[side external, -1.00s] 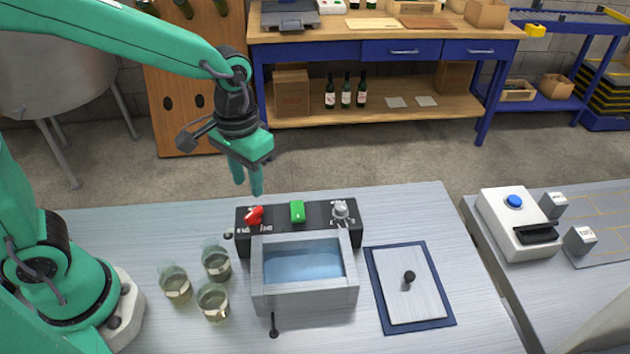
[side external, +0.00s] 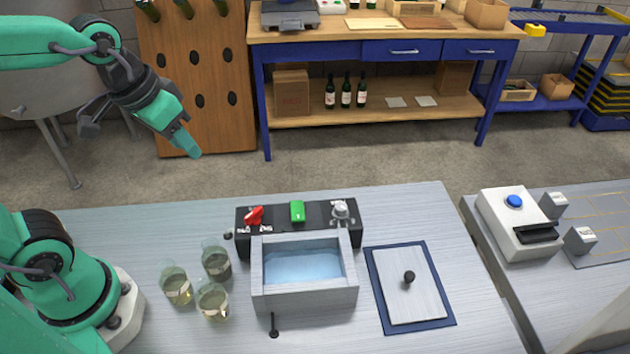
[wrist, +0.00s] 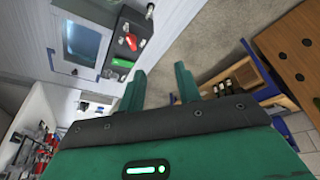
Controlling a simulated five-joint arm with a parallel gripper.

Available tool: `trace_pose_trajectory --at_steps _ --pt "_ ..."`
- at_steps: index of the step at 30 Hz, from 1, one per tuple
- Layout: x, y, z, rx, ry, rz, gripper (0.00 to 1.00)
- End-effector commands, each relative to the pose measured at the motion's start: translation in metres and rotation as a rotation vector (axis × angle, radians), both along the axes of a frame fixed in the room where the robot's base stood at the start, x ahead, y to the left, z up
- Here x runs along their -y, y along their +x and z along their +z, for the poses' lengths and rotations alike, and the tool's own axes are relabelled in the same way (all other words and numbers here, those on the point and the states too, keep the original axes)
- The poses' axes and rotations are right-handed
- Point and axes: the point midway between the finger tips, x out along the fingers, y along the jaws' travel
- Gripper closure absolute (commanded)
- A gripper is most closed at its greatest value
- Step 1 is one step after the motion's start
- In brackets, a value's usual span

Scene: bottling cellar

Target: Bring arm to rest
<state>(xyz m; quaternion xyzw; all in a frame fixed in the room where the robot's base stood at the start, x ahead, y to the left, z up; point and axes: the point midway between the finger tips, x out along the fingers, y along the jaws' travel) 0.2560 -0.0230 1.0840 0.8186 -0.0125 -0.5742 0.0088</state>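My gripper (side external: 190,150) is at the upper left of the side view, raised in the air, pointing down and to the right. It is apart from the bench and everything on it. In the wrist view my gripper (wrist: 161,72) shows two green fingers with a clear gap between them and nothing held. My arm reaches in from the left edge of the side view, its upper link nearly level.
On the metal bench (side external: 140,222) stand a water basin (side external: 258,292), a switch panel (side external: 322,215) with a red lever, and several glass beakers (side external: 215,262). A lid (side external: 420,290) lies on a blue mat. A wooden rack (side external: 215,125) stands behind my gripper.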

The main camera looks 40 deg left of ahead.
Motion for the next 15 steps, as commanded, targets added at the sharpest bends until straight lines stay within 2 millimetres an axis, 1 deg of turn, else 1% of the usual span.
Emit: trace_pose_trajectory --at_steps 3,7,15 --pt "-0.01 -0.013 0.007 0.06 0.007 0.008 0.66" --pt "-0.017 -0.023 0.012 0.107 0.017 0.011 0.66" --pt "-0.023 -0.032 0.014 0.145 0.029 0.012 0.66"
